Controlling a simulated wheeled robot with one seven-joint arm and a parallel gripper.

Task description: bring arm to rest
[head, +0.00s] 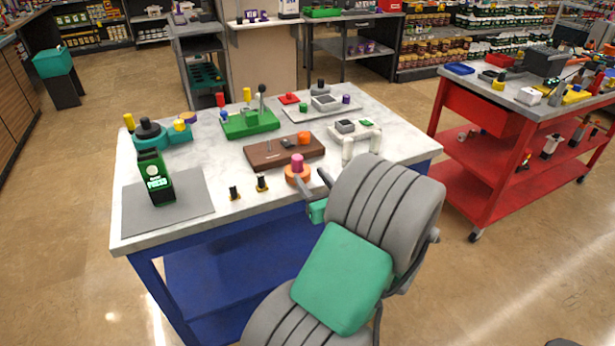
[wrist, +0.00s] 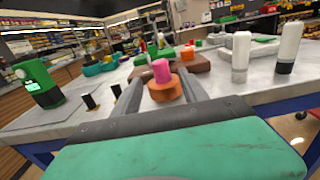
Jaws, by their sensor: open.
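My gripper (head: 311,180) reaches over the front edge of the table (head: 290,209). Its two dark fingers are apart. In the wrist view, my gripper (wrist: 160,88) has an orange round base (wrist: 165,91) with a pink cylinder (wrist: 160,70) on it between the fingers, near their tips. The orange base (head: 297,176) and pink cylinder (head: 297,161) also show in the head view, upright by the table's front edge. I cannot tell whether a finger touches the base. My grey and green arm hides part of the table's front right.
A brown block (head: 262,153) lies just behind the orange base. A black-green device (head: 155,177) stands on a grey mat (head: 196,196). A red cart (head: 485,185) stands further right.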

